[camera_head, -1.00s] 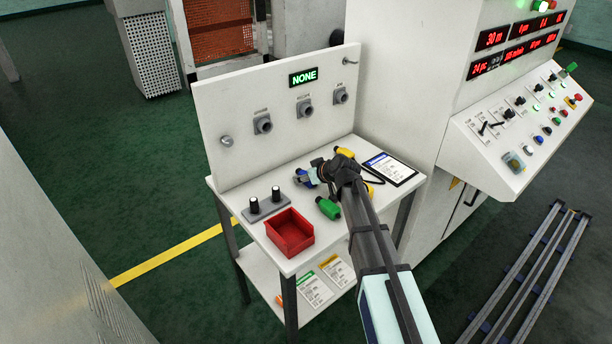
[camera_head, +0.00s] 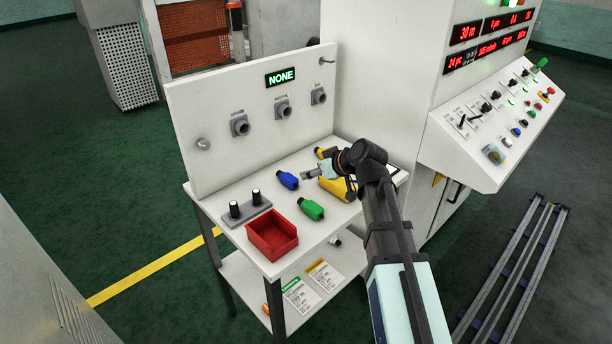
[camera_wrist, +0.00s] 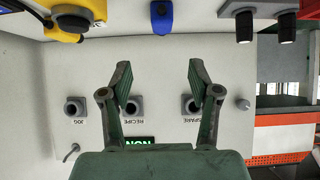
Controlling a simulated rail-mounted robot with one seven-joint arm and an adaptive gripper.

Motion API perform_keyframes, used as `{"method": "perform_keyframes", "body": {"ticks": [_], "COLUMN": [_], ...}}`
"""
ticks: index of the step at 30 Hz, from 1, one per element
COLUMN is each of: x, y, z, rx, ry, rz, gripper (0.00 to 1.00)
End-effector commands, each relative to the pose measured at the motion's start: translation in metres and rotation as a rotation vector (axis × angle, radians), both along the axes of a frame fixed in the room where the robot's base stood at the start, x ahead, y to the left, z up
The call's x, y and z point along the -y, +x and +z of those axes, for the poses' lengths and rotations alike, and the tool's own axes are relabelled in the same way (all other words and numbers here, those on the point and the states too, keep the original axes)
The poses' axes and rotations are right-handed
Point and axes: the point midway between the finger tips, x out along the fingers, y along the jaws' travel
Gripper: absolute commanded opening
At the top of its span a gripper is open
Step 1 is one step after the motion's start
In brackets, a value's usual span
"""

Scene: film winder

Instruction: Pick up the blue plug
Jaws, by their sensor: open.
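The blue plug (camera_head: 287,180) lies on the white workbench top (camera_head: 285,226), left of my gripper in the head view. In the wrist view the blue plug (camera_wrist: 159,18) is at the top middle, beyond the open fingers and roughly centred between them. My gripper (camera_head: 310,174) is open and empty, to the right of the plug and apart from it. In the wrist view both fingers of my gripper (camera_wrist: 159,76) are spread, with only the panel seen between them.
A green plug (camera_head: 312,208) and a red bin (camera_head: 271,235) lie nearer the front. A yellow item (camera_head: 335,187) is partly behind my arm. Two black-topped posts (camera_head: 244,203) stand left. The upright panel (camera_head: 205,105) with sockets closes the back.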

Motion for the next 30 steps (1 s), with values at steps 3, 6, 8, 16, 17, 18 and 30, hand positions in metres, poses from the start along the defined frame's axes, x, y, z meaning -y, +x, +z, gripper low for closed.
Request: {"method": "perform_keyframes", "body": {"ticks": [3, 6, 8, 16, 17, 18, 30], "x": [0.005, 0.006, 0.007, 0.007, 0.007, 0.007, -0.045], "y": [-0.006, -0.008, -0.008, -0.007, -0.007, -0.007, 0.029], "z": [0.005, 0.007, 0.008, 0.008, 0.008, 0.008, 0.067], "rx": [0.001, 0.000, 0.000, 0.000, 0.000, 0.000, -0.033], "ry": [0.001, 0.000, 0.000, 0.000, 0.000, 0.000, -0.133], "rz": [0.000, 0.001, 0.001, 0.001, 0.001, 0.001, 0.090], "gripper": [0.67, 0.67, 0.67, 0.67, 0.67, 0.67, 0.67]}}
